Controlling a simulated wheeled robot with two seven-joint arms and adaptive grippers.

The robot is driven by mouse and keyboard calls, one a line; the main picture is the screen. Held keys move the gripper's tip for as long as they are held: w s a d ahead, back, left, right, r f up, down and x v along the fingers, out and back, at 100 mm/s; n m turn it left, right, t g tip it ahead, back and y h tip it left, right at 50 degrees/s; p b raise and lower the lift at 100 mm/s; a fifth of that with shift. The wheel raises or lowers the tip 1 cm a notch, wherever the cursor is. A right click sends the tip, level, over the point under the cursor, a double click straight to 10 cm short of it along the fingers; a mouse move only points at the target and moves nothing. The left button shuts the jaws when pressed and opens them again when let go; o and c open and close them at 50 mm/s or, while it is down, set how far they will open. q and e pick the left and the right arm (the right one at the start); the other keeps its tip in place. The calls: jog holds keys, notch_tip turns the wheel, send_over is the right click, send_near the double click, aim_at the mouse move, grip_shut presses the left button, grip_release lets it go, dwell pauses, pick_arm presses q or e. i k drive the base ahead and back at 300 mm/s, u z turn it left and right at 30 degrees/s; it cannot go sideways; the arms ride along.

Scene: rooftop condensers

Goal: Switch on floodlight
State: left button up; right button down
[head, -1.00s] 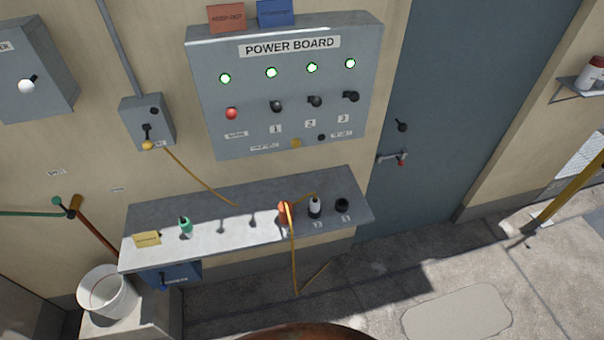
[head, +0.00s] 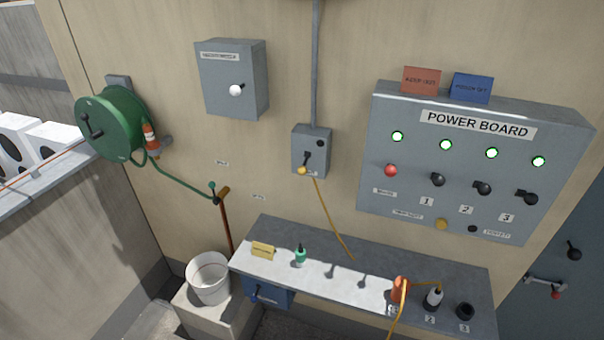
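No floodlight can be made out in the head view. A grey power board (head: 470,160) on the wall has several lit green lamps, a red knob (head: 391,170) and black switches (head: 438,180) numbered 1, 2 and 3. A small grey box (head: 311,139) left of it has a black lever (head: 306,159) and a yellow plug (head: 302,171) with a yellow cord. Neither of my grippers is in view.
A green hose reel (head: 110,123) hangs left. A white bucket (head: 209,279) stands below. A blue-grey door (head: 560,225) is right.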

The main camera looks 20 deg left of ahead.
aim_at(302, 170)
jog(key=k, duration=0.6)
jog(key=u, duration=0.45)
jog(key=i, duration=1.3)
jog(key=z, duration=0.5)
